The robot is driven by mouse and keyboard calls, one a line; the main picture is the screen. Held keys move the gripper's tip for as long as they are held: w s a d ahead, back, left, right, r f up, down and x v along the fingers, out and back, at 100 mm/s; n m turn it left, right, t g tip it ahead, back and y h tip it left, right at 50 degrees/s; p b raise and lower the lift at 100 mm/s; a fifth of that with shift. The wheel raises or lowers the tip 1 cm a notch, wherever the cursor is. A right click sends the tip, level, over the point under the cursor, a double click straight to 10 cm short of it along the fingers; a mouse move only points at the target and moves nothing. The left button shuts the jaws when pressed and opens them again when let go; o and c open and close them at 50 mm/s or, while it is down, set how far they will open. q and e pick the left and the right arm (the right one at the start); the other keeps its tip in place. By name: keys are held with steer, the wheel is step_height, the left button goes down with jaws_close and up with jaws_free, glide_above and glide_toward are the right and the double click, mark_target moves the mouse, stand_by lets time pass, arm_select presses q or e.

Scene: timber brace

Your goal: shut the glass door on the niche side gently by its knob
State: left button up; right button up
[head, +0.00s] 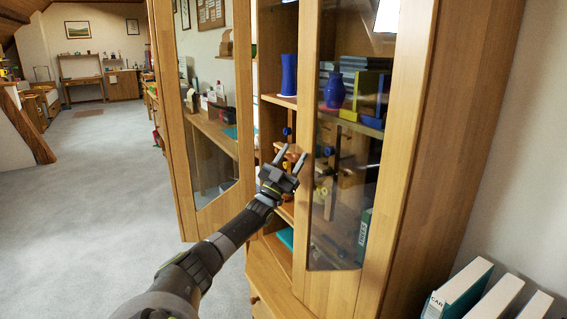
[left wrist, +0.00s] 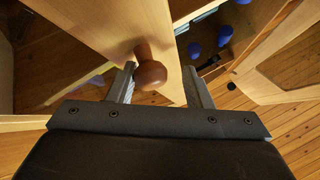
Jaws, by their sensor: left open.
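A tall wooden cabinet (head: 462,120) has two glass doors. The left glass door (head: 172,90) is swung wide open. The right glass door (head: 308,60) appears ajar, with shelves showing through its glass. My left gripper (head: 290,158) is open in front of the cabinet, beside the right door's near stile. In the left wrist view a round brown knob (left wrist: 150,74) stands on a wooden door stile (left wrist: 120,25), between the open fingers and close to the left finger. The fingers do not grip it. My right gripper is out of view.
Blue vases (head: 289,75), books and small items fill the shelves. White-spined binders (head: 495,298) stand at the lower right by the wall. Grey carpet (head: 90,170) lies open to the left.

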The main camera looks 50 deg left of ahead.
arm_select(q)
steer(key=v, duration=1.7)
steer(key=shift+s+p, duration=0.2)
steer(key=shift+p, duration=0.15)
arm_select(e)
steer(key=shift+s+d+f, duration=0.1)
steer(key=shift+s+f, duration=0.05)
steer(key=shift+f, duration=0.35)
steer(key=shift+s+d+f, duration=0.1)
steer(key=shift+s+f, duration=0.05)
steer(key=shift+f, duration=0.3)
arm_select(q)
steer(key=shift+f, duration=0.15)
